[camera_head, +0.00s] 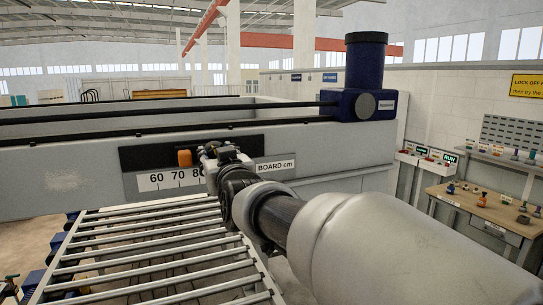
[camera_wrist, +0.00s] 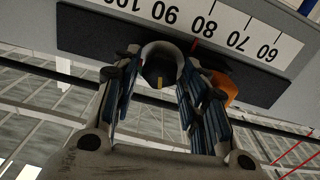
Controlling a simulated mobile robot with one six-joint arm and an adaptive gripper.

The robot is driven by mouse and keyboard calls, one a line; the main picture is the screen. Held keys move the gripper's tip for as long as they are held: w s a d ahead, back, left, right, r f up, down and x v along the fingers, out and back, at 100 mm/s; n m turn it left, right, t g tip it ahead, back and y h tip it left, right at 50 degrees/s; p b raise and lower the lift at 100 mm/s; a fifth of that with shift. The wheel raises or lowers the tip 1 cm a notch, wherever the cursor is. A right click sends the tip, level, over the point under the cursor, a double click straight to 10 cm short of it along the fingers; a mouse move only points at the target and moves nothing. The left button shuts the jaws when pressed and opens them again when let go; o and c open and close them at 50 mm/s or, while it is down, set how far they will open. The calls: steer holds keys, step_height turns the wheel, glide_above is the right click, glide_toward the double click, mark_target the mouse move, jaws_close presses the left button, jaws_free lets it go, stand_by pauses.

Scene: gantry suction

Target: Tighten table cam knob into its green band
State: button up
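In the wrist view, a round knob-like part (camera_wrist: 160,76) with a pale rim, dark face and small yellow mark sits at the dark strip below the number scale. I cannot tell whether it is the table cam knob. My gripper (camera_wrist: 162,52) has its fingers apart, one on each side of this part. I cannot tell whether they touch it. In the head view, my gripper (camera_head: 222,150) is at the front of the grey beam and hides this part. No green band shows clearly in either view.
An orange block (camera_head: 184,158) sits on the beam's dark strip, close left of my gripper; it also shows in the wrist view (camera_wrist: 222,88). The number scale (camera_head: 172,180) runs below it. A roller table (camera_head: 150,245) lies below. A wooden bench (camera_head: 485,212) with small parts stands right.

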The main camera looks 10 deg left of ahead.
steer(key=c, duration=0.7)
steer(key=shift+o, duration=0.2)
steer(key=shift+b, duration=0.3)
steer(key=shift+m+b, duration=2.8)
steer(key=shift+m, duration=0.2)
steer(key=o, duration=1.1)
